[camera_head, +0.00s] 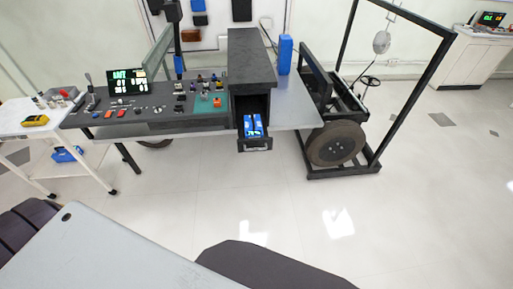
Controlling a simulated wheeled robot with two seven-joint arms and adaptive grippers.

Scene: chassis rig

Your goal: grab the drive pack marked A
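Two blue packs (253,126) stand side by side in the open black drawer (256,145) under the dark cabinet on the workbench. They are too small for me to read any letter on them, so I cannot tell which one is marked A. A taller blue object (285,55) stands on the bench to the right of the cabinet. Neither of my grippers shows in the head view.
The workbench (300,110) holds a control panel (120,112) on the left. A wheeled chassis frame (340,140) stands at its right. A white cart (20,122) is at far left. A grey tabletop (100,250) fills the lower left. Floor before the drawer is clear.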

